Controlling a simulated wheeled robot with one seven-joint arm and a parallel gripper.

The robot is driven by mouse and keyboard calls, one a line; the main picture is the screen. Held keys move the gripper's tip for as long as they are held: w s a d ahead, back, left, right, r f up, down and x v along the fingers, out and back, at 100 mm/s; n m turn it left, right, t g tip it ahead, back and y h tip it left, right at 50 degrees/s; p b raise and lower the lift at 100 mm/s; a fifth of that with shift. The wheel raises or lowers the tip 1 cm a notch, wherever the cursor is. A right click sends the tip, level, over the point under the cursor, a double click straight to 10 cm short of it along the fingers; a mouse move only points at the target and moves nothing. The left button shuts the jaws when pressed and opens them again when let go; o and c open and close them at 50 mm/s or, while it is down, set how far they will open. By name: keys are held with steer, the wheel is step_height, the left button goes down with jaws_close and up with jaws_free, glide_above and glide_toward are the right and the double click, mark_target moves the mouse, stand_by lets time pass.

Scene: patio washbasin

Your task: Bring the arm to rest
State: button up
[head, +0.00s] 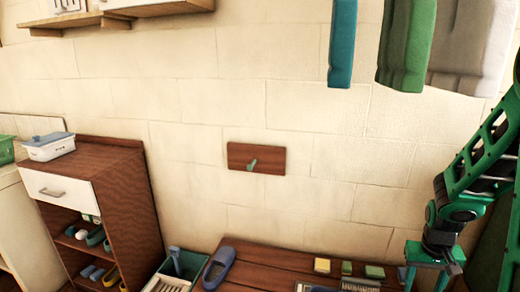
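My green arm comes down along the right edge of the head view. My gripper (428,279) hangs from it, pointing down, at the lower right. Its two fingers look apart, with nothing seen between them. The fingertips are close to the bottom edge of the picture, so their ends are hard to see. The gripper is in front of the right end of a brown slatted wooden table (262,268).
On the table lie a blue slipper-like item (219,267) and several small sponge-like blocks (322,265). A green crate (190,263) stands left of it. A brown shelf unit (128,190) holds shoes. Teal, green (406,45) and grey cloths hang above; the middle wall is clear except a hook board (270,160).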

steer(key=s+a+r+m+y, duration=0.1)
steer(key=s+a+r, duration=0.2)
steer(key=s+r, duration=0.5)
steer(key=s+a+r+m, duration=0.1)
steer(key=s+a+r, duration=0.2)
steer(key=s+r, duration=0.5)
steer(key=s, duration=0.3)
steer(key=shift+s+r+y, duration=0.25)
steer(key=shift+s+y, duration=0.1)
steer(key=shift+y, duration=0.05)
steer(key=shift+d, duration=0.1)
steer(key=shift+w+f+g, duration=0.25)
steer(key=shift+w+g, duration=0.05)
steer(key=shift+w, duration=0.3)
